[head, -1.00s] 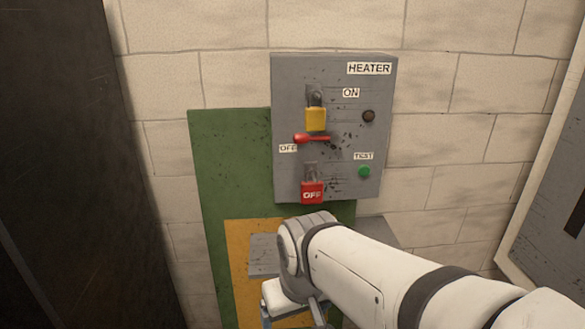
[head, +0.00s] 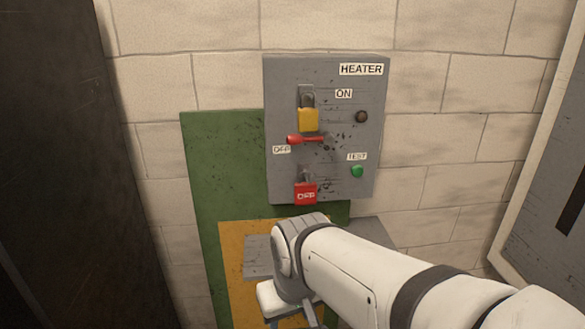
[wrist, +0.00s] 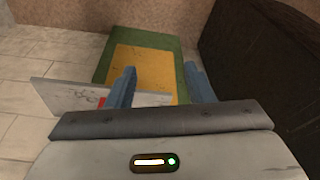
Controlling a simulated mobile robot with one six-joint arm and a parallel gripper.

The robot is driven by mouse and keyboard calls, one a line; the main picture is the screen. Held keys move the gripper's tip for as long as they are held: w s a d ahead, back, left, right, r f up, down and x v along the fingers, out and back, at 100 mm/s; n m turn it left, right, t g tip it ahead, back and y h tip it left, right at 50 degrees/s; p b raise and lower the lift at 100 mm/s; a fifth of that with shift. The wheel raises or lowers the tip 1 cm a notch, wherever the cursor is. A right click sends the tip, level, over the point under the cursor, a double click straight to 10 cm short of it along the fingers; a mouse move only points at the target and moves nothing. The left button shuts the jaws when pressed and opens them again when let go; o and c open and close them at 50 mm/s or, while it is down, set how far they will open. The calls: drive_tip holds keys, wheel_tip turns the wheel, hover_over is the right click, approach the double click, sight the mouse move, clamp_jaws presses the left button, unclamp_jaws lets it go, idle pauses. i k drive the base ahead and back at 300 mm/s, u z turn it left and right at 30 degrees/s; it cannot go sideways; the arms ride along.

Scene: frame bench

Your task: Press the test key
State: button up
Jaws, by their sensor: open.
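The green test key (head: 357,171) is on the lower right of the grey HEATER box (head: 335,185), under a TEST label (head: 357,156). The box hangs on the wall. A red lever handle (head: 305,140) points left near the OFF label (head: 281,149). A yellow padlock (head: 308,119) hangs above it and a red OFF padlock (head: 305,194) below it. My gripper (wrist: 162,86) is open, with nothing between its fingers in the wrist view. In the head view it is low, below the box and apart from the key, and partly cut off by the bottom edge.
A dark round lamp (head: 361,116) sits above the key. A green and yellow board (head: 220,180) is behind the box. A grey ledge (head: 258,258) sits below it. A dark cabinet (head: 60,150) stands left and a pale-framed panel (head: 545,200) right. Space before the key looks clear.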

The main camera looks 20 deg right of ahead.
sight(357, 171)
drive_tip(key=k, duration=1.35)
drive_tip(key=z, duration=0.2)
drive_tip(key=i, duration=0.45)
drive_tip(key=z, duration=0.65)
drive_tip(key=i, duration=1.05)
drive_tip(key=z, duration=0.75)
